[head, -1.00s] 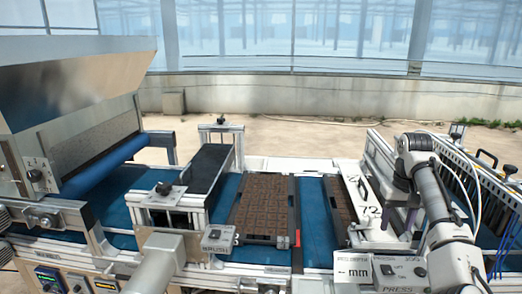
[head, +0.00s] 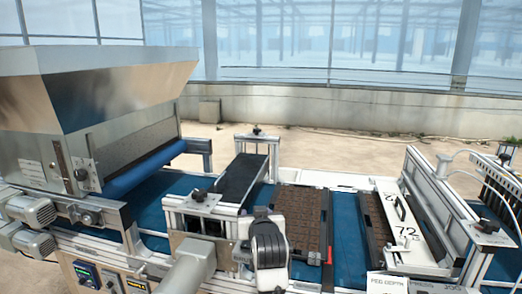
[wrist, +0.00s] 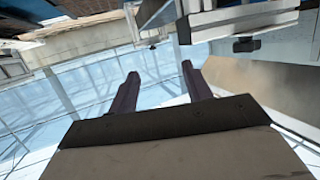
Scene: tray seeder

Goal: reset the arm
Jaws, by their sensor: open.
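My gripper (wrist: 160,71) shows in the wrist view with its two dark fingers spread apart and nothing between them. Behind the fingers are the pale glazed greenhouse walls, seen at a steep tilt. In the head view, a dark-capped white link of my arm (head: 268,248) stands at the lower middle, in front of the seeder line. My fingers cannot be made out in that view.
A metal hopper (head: 100,85) with a blue roller (head: 145,168) stands at the left. A soil-filled tray (head: 297,215) lies on the blue belt (head: 349,240). A press frame (head: 432,200) stands at the right. Open floor lies behind the line.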

